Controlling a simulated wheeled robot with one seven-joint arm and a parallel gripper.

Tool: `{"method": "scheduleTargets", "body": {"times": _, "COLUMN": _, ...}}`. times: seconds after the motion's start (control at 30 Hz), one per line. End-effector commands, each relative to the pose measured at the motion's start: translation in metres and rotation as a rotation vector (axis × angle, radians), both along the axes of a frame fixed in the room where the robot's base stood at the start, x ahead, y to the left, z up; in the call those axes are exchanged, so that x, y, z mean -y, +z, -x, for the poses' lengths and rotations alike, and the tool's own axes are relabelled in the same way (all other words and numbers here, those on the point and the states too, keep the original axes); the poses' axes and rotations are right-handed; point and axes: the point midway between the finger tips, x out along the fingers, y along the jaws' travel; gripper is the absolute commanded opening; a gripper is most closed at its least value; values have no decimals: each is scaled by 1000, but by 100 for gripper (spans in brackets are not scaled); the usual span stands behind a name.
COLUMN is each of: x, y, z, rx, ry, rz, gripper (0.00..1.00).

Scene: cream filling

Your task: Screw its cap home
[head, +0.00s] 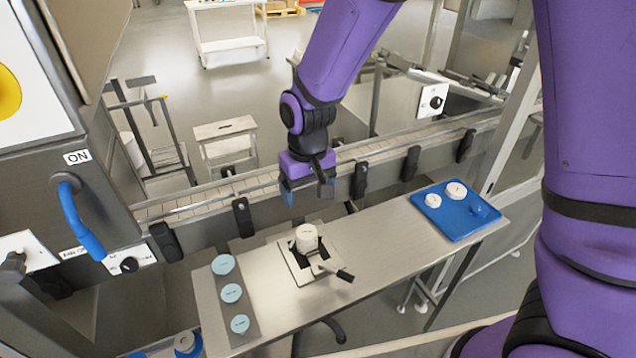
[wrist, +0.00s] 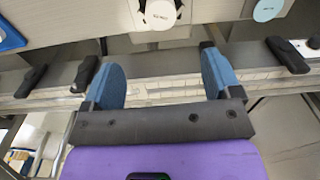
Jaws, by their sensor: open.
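A white round jar (head: 306,238) stands upright in a small clamp fixture (head: 301,272) on the steel table. Its top is white with small print, and I cannot tell a separate cap from the body. The jar also shows at the top of the wrist view (wrist: 160,12), between dark clamp jaws. My gripper (head: 308,190) is open and empty, with blue finger pads. It hangs above the conveyor side of the table, behind the jar and apart from it. In the wrist view nothing is between the fingers (wrist: 158,78).
Several pale-blue round lids (head: 231,293) sit in a row on a grey strip at the table's left. A blue tray (head: 455,232) with two white round pieces lies at the right. A conveyor (head: 200,204) with black rail brackets runs behind the table. The table between fixture and tray is clear.

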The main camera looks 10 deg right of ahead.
Motion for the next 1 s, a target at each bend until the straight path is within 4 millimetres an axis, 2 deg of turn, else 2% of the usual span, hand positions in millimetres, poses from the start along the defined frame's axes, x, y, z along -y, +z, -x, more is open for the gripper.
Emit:
{"method": "scheduleTargets", "body": {"times": 0.03, "x": -6, "y": -10, "z": 1, "rx": -9, "ry": 9, "rz": 8, "gripper": 84}}
{"method": "scheduleTargets", "body": {"times": 0.2, "x": -14, "y": -25, "z": 1, "rx": -17, "ry": 19, "rz": 19, "gripper": 84}}
{"method": "scheduleTargets", "body": {"times": 0.37, "x": -15, "y": -36, "z": 1, "rx": -18, "ry": 19, "rz": 20, "gripper": 84}}
{"method": "scheduleTargets", "body": {"times": 0.8, "x": -14, "y": -105, "z": 2, "rx": -20, "ry": 18, "rz": 21, "gripper": 84}}
{"method": "scheduleTargets", "body": {"times": 1.0, "x": -14, "y": -125, "z": 1, "rx": -19, "ry": 18, "rz": 19, "gripper": 84}}
